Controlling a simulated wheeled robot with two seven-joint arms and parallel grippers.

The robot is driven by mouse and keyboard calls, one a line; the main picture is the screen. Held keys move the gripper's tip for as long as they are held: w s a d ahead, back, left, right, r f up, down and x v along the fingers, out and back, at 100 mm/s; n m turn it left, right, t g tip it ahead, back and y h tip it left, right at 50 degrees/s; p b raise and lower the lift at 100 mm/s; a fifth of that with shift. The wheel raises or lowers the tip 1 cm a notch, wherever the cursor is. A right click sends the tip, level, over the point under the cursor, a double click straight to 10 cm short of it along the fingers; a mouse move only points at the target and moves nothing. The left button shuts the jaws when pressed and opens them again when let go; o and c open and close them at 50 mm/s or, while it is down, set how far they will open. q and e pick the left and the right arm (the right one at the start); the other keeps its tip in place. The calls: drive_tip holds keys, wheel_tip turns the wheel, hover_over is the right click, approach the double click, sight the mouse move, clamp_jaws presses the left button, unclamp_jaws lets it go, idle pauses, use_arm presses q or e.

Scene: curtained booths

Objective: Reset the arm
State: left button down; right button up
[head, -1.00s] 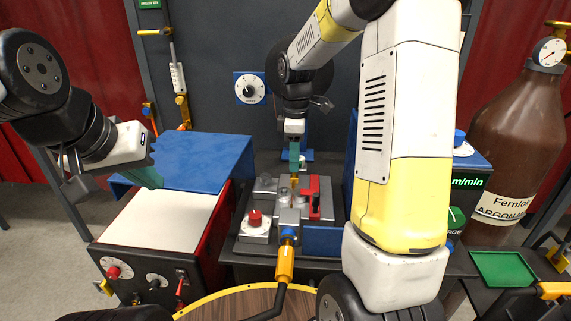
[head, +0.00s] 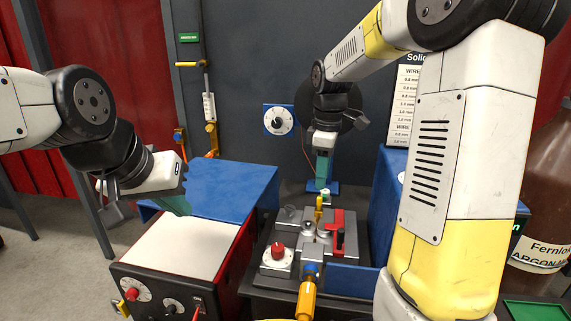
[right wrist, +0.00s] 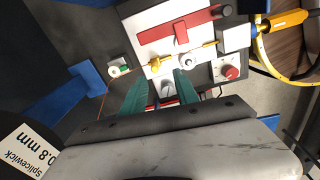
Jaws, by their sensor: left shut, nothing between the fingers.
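My left gripper (head: 178,207) has green fingers and is shut and empty, over the front-left corner of the blue lid of a box. My right gripper (head: 322,185) hangs pointing down above a grey wire-feed unit (head: 272,262). In the right wrist view its two green fingers (right wrist: 160,82) stand apart with nothing held between them. A brass fitting (right wrist: 158,64) on the unit shows just beyond the tips. It also shows in the head view (head: 319,208), below the right fingers. The unit has a red lever (head: 337,219) and a red knob (head: 278,250).
The box has a blue lid (head: 222,185) and a pale top (head: 175,245). A blue panel (head: 395,175) stands right of the unit. A brown gas bottle (head: 551,190) is at far right, partly behind my right arm. A dark wall with a dial (head: 279,120) stands behind.

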drive_tip(key=s+r+m+t+y, duration=0.1)
drive_tip(key=s+r+m+t, duration=0.1)
drive_tip(key=s+m, duration=0.4)
drive_tip(key=s+a+r+m+t+y, duration=0.1)
drive_tip(key=s+r+m+t, duration=0.2)
drive_tip(key=s+m, duration=0.4)
drive_tip(key=s+r, duration=0.1)
drive_tip(key=s, duration=0.6)
drive_tip(key=shift+a+t, duration=0.2)
drive_tip(key=shift+t, duration=0.1)
